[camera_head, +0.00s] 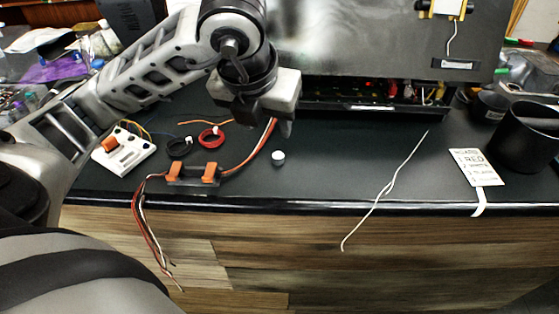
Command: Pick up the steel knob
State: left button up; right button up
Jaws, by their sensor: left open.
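The steel knob (278,158) is a small, pale, round piece. It stands alone on the dark worktop (330,180), in front of the machine. My left gripper (267,120) comes in from the upper left and points down. It is open, above and slightly behind the knob in the picture, and apart from it. Its fingers are partly hidden behind its own body. My right gripper does not show.
Left of the knob lie a wire holder with orange clamps (193,174), red (211,138) and black (179,147) wire coils and a white switch board (124,151). At right are a white wire (385,188), a note card (476,167) and a black cup (525,137).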

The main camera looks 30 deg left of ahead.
pick_arm(q)
send_over(278, 156)
jog(key=s, duration=0.3)
jog(key=f, duration=0.5)
jog(key=shift+w+d+f+b, duration=0.2)
jog(key=shift+w+f+b, duration=0.05)
jog(key=shift+f+b, duration=0.05)
jog(key=shift+p+x, duration=0.45)
jog(key=shift+x, duration=2.35)
jog(key=shift+d, duration=0.15)
grip_shut()
